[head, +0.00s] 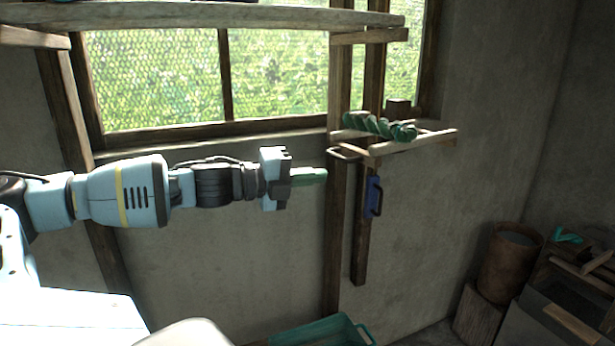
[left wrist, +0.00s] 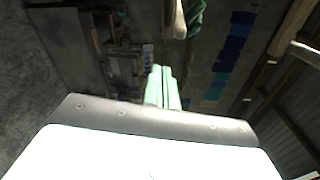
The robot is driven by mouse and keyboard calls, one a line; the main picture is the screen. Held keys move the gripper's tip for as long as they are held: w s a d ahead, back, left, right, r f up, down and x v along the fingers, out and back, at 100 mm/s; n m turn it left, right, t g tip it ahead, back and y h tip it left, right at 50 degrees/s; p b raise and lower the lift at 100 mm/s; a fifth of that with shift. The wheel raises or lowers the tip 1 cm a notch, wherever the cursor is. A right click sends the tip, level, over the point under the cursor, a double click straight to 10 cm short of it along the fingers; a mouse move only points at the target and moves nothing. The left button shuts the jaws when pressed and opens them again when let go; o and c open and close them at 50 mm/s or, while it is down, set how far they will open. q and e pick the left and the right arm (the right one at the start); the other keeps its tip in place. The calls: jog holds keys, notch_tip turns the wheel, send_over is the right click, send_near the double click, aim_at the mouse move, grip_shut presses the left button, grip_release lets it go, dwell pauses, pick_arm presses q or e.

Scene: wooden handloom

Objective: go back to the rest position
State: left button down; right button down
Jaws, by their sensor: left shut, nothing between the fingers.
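My left arm reaches in from the left in the head view. My left gripper (head: 308,176) is shut, with its pale green fingers together and empty, pointing right in front of the wall below the window. In the left wrist view its fingers (left wrist: 161,86) also show pressed together, with nothing between them. The right gripper is in neither view.
A small wooden shelf (head: 437,140) carries a twisted green skein (head: 380,126), just right of and above the gripper. A blue-handled tool (head: 373,197) hangs on the post below it. A green crate (head: 325,331) and a brown bucket (head: 510,258) stand low down.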

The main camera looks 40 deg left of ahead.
pick_arm(q)
jog(key=shift+s+a, duration=0.2)
jog(key=shift+s, duration=0.1)
dwell(0.4)
jog(key=d+f+n+g+h, duration=0.1)
jog(key=d+f+n, duration=0.3)
jog(key=d+f, duration=0.9)
jog(key=d+f+n+g+h, duration=0.15)
jog(key=d+f+n, duration=0.45)
jog(key=f, duration=1)
jog(key=s+d+f+n+g+y, duration=0.2)
jog(key=s+f+n, duration=0.4)
jog(key=s+f, duration=0.6)
jog(key=s+d+f+n+g+y, duration=0.2)
jog(key=s+f+n+y, duration=0.3)
jog(key=s+f, duration=0.7)
jog(key=shift+s+n, duration=0.15)
jog(key=shift+n, duration=0.65)
jog(key=shift+d+y, duration=0.1)
jog(key=shift+y, duration=0.15)
